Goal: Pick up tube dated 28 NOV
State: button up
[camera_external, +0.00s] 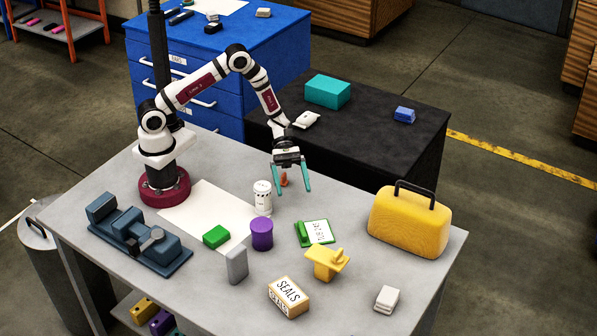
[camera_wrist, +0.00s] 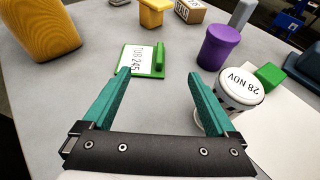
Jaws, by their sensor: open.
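The tube dated 28 NOV (camera_wrist: 241,90) is a white cylinder with its date on the lid. It stands upright on the grey table, and the outside view also shows it (camera_external: 262,198). My gripper (camera_external: 292,190) is open above the table, to the right of the tube in the outside view. In the wrist view my gripper (camera_wrist: 158,75) has its teal fingers spread with nothing held between them. The right finger there overlaps the tube's near left side and hides part of it; I cannot tell whether they touch.
A purple cylinder (camera_external: 262,234), green block (camera_external: 216,237), grey block (camera_external: 237,265) and green-framed card (camera_external: 316,232) stand nearby. A yellow stand (camera_external: 326,263), SEALS box (camera_external: 288,296) and yellow case (camera_external: 409,222) lie farther off.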

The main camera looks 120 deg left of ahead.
notch_tip(320, 180, up, 8)
jog(key=s+a+m+g+h, duration=0.2)
jog(key=s+a+m+g, duration=0.2)
jog(key=s, duration=0.8)
send_near(262, 206)
jog(key=x, duration=1)
jog(key=shift+w+d, duration=0.1)
jog(key=shift+d, duration=0.2)
jog(key=shift+t+h, duration=0.3)
grip_shut()
